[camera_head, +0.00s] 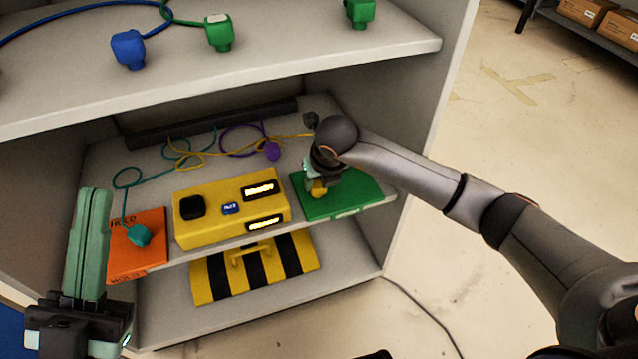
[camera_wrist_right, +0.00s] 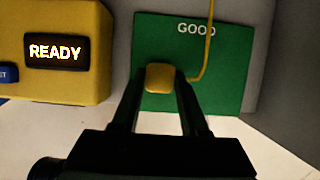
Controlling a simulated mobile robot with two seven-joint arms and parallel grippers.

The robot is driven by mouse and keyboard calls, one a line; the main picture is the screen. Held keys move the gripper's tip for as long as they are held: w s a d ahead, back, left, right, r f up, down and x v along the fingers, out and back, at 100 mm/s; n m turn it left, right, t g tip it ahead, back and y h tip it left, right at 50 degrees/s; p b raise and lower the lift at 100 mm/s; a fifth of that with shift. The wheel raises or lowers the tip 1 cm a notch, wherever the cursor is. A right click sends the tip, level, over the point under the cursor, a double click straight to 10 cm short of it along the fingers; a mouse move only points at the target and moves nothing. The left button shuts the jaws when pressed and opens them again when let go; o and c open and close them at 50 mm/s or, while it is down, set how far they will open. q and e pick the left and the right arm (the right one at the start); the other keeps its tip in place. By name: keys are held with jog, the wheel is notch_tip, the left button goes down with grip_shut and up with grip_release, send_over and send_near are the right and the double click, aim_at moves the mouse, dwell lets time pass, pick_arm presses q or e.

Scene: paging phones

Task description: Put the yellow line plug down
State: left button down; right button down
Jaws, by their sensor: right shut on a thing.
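The yellow line plug (camera_wrist_right: 160,77) is between the fingertips of my right gripper (camera_wrist_right: 158,85), with its yellow cord running up to the right. In the head view the plug (camera_head: 318,188) shows over the green mat (camera_head: 345,200) on the middle shelf, under my right gripper (camera_head: 322,177). The mat reads "GOOD" in the wrist view (camera_wrist_right: 228,95). I cannot tell whether the plug touches the mat. My left gripper (camera_head: 93,225) is at the lower left, in front of the shelf and away from the plug; its fingers look close together with nothing between them.
A yellow phone box (camera_head: 230,225) with lit displays stands left of the mat. A teal plug (camera_head: 138,235) lies on an orange mat (camera_head: 150,262). Blue (camera_head: 128,50) and green plugs (camera_head: 219,33) are on the shelf above, which overhangs.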

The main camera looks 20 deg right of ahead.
jog(key=shift+r, duration=0.15)
jog(key=shift+c, duration=2.1)
grip_release()
